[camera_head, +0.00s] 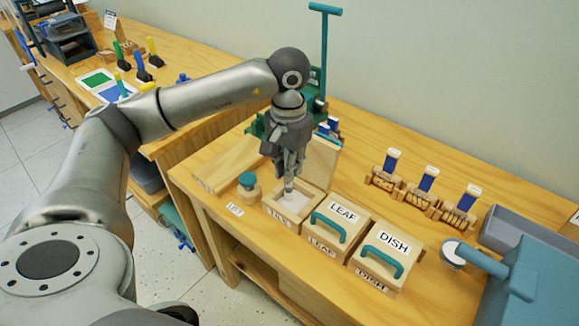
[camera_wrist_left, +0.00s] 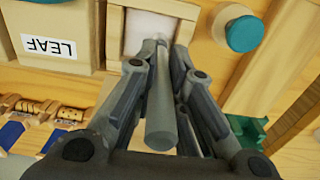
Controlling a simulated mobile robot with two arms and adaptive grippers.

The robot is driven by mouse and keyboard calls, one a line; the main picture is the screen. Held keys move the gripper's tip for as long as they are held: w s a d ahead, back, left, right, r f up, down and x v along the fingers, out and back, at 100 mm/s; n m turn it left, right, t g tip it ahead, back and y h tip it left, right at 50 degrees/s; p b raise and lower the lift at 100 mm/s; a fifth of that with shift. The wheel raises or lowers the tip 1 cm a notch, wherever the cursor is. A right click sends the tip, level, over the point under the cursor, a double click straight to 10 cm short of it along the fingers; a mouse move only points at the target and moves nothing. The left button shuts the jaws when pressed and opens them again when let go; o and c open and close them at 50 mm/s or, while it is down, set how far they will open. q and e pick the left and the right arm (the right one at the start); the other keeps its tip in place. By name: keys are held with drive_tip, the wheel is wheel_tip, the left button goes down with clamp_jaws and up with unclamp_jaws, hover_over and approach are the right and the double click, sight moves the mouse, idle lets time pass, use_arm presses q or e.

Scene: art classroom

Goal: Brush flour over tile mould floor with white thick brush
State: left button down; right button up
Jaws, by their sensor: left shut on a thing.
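The open tile mould (camera_head: 312,208) is a wooden box on the bench, with a pale white floor showing inside it. My left gripper (camera_head: 289,172) points down over this mould and is shut on the brush (camera_wrist_left: 162,115), a pale grey round handle between the fingers. In the head view the lower end of the brush (camera_head: 289,188) reaches down into the mould. In the left wrist view the brush points at the mould's white floor (camera_wrist_left: 140,32). Its bristles are mostly hidden, so I cannot tell whether they touch the floor. My right gripper is out of view.
The closed LEAF box (camera_head: 342,213) and DISH box (camera_head: 395,240) stand right of the mould. A teal-knobbed wooden piece (camera_head: 249,187) stands left of it. A green press (camera_head: 320,60) rises behind.

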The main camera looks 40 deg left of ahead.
use_arm(q)
drive_tip(key=shift+d, duration=0.1)
drive_tip(key=shift+d+f, duration=0.1)
drive_tip(key=shift+d, duration=0.3)
drive_tip(key=shift+d, duration=0.2)
drive_tip(key=shift+s+d+b, duration=0.1)
drive_tip(key=shift+d+b, duration=0.25)
drive_tip(key=shift+b, duration=0.05)
drive_tip(key=shift+d, duration=0.15)
drive_tip(key=shift+d, duration=0.35)
